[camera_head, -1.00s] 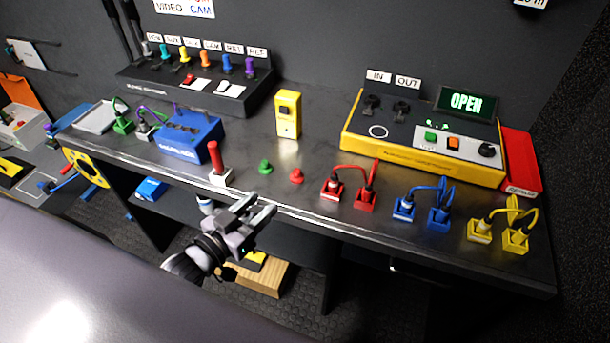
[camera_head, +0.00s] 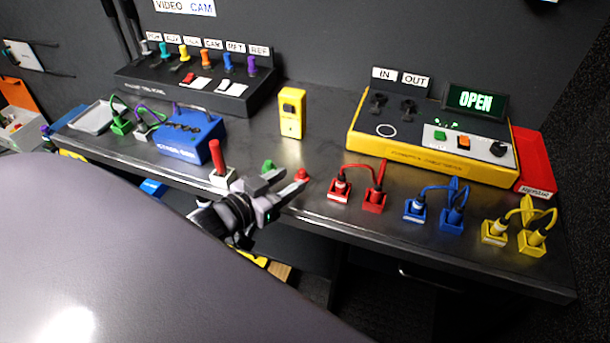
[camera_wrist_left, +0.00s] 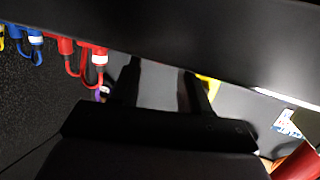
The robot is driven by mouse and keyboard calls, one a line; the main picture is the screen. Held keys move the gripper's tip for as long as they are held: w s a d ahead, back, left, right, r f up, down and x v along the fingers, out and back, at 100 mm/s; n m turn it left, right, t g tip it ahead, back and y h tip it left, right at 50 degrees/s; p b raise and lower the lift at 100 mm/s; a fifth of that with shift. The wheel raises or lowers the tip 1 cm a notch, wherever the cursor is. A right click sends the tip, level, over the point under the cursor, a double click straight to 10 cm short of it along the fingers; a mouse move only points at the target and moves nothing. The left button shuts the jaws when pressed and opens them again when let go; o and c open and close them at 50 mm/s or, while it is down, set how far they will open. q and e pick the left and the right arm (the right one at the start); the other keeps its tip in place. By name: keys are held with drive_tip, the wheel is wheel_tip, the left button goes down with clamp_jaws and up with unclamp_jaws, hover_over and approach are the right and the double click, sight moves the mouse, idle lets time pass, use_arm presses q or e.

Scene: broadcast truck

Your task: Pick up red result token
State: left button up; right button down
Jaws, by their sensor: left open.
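The red result token (camera_head: 302,174) is a small red knob-shaped piece on the dark bench top near its front edge, right of a similar green token (camera_head: 267,166). My left gripper (camera_head: 294,179) is open and empty, its fingers pointing right at the bench's front edge. In the head view its fingertips overlap the area just below and left of the red token, and I cannot tell the height gap. In the left wrist view the open fingers (camera_wrist_left: 163,80) show dark, and I cannot make out the token there. My right gripper is not in view.
Red plugs and cable (camera_head: 341,187) stand right of the token, then blue (camera_head: 415,209) and yellow ones (camera_head: 495,231). A red stick in a white base (camera_head: 222,178) stands left. A yellow box (camera_head: 291,113) stands behind. The bench edge lies beside my gripper.

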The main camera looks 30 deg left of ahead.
sight(300, 175)
use_arm(q)
drive_tip(key=shift+x, duration=2.85)
drive_tip(key=shift+f, duration=0.15)
clamp_jaws()
